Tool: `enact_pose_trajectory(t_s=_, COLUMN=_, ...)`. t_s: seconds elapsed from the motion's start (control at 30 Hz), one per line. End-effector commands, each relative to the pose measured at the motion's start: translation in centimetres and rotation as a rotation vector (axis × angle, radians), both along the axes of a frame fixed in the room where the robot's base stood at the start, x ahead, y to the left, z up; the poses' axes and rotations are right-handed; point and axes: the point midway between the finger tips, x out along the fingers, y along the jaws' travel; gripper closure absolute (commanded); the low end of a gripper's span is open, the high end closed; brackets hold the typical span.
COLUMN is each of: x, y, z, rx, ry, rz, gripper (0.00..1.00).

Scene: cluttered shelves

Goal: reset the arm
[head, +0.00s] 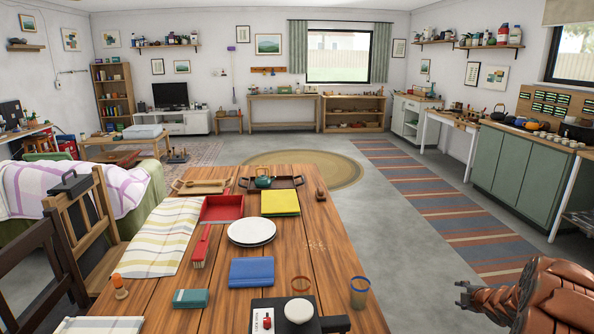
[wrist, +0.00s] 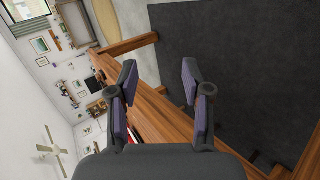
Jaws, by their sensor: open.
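My arm shows at the lower right of the head view, to the right of the wooden table (head: 313,240) and apart from it. My gripper (head: 463,294) is small there and points left, over the grey floor. In the wrist view my gripper (wrist: 158,85) has its two dark fingers with purple pads spread wide. Nothing is between the pads. Behind them a wooden beam or edge (wrist: 165,112) crosses at a slant, beside a large dark grey surface (wrist: 235,60). The wrist view is strongly tilted.
Green cabinets (head: 520,175) line the right wall. A striped rug (head: 430,200) lies on open floor.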

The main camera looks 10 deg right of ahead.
Motion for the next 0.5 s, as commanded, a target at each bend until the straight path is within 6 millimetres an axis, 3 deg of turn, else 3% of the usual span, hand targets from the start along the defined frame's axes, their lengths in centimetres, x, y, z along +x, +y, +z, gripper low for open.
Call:
enact_pose_trajectory(t_s=0.03, x=0.3, y=0.7, z=1.6, rx=0.008, ry=0.007, rz=-0.031, gripper=0.51)
enact_pose_trajectory(t_s=0.23, x=0.0, y=3.1, z=6.2, rx=0.062, ry=0.05, rz=-0.191, gripper=0.51)
enact_pose_trajectory(t_s=0.5, x=-2.7, y=7.6, z=11.3, rx=0.153, ry=0.116, rz=-0.405, gripper=0.51)
